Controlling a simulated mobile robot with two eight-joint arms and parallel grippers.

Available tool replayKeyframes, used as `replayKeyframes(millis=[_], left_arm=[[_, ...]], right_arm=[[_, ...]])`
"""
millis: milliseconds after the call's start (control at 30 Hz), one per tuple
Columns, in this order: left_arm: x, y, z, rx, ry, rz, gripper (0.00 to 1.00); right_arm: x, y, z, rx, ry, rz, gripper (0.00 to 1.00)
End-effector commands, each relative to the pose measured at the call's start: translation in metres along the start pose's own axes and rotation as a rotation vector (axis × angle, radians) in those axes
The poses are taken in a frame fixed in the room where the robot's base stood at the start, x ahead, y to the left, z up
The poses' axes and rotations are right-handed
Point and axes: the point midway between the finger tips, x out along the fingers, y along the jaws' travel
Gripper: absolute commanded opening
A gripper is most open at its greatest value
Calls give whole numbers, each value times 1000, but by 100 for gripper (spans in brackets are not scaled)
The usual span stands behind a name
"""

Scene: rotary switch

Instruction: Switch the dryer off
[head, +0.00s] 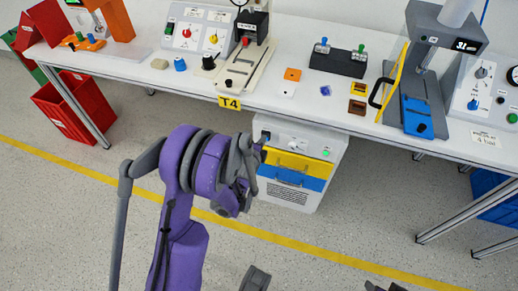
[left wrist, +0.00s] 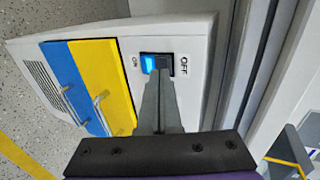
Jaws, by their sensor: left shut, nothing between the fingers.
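A white floor unit (head: 330,165) with a yellow and a blue drawer stands under the table; I take it as the dryer. In the head view it has a small knob and a lit green light. In the left wrist view its switch (left wrist: 148,64) is a dark rocker with a lit blue part at the ON side. The OFF label (left wrist: 184,66) is on the other side. My left gripper (left wrist: 161,72) is shut and empty, its tips at the OFF half of the switch, partly hiding it. I cannot tell if they touch.
The white table (head: 200,95) runs above the unit, with control boxes, a dark switch box (head: 338,62) and a press on it. A red bin (head: 72,108) stands at left and a blue bin (head: 497,197) at right. The floor in front is open.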

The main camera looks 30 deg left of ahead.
Motion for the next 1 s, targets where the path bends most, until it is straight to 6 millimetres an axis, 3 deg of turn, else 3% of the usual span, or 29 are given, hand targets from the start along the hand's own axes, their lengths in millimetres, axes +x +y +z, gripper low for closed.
replayKeyframes(millis=[1000], left_arm=[[7, -14, 0, 0, 0, 57, 0]], right_arm=[[-13, 0, -5, 0, 5, 0, 50]])
